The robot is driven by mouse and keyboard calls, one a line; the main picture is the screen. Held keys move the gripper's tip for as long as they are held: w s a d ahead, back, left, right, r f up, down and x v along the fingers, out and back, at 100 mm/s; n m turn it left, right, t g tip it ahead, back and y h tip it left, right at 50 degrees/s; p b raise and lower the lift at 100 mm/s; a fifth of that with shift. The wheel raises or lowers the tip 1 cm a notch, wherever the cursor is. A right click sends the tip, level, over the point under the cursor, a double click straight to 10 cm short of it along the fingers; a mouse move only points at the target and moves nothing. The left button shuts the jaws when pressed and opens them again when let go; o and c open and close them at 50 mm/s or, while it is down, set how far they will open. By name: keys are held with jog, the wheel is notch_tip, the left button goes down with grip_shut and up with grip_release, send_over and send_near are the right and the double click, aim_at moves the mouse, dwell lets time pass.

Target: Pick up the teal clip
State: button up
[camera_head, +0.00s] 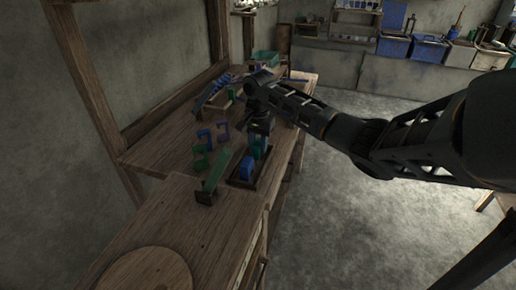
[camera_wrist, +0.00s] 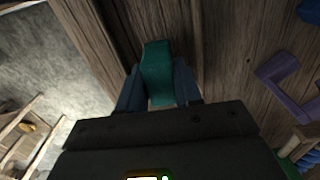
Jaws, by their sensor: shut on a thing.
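The teal clip (camera_wrist: 156,62) is between the two fingers of my gripper (camera_wrist: 158,90) in the wrist view, and the fingers are shut on it. Its far end sticks out past the fingertips, over brown wood. In the head view my gripper (camera_head: 262,128) points down over the workbench, at the far end of a small wooden tray. I cannot clearly pick out the teal clip there, as my gripper and the things below it overlap.
The tray (camera_head: 236,183) holds blue and green pieces. The bench's near part (camera_head: 170,218) has bare wood.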

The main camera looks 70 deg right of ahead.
aim_at(259, 141)
jog(key=shift+c, duration=0.8)
jog(key=shift+r, duration=0.1)
jog(key=shift+r, duration=0.25)
jog(key=r, duration=0.3)
jog(key=shift+s+d+r+b, duration=0.1)
jog(key=shift+d+r+b, duration=0.15)
jog(key=shift+r+b, duration=0.1)
jog(key=s+d+r, duration=0.1)
jog(key=d+r, duration=0.1)
jog(key=d, duration=0.1)
jog(key=s+d+r+b, duration=0.1)
jog(key=s+d+r, duration=0.1)
jog(key=d, duration=0.1)
jog(key=s+d+r, duration=0.2)
jog(key=d, duration=0.2)
jog(key=shift+r+b, duration=0.3)
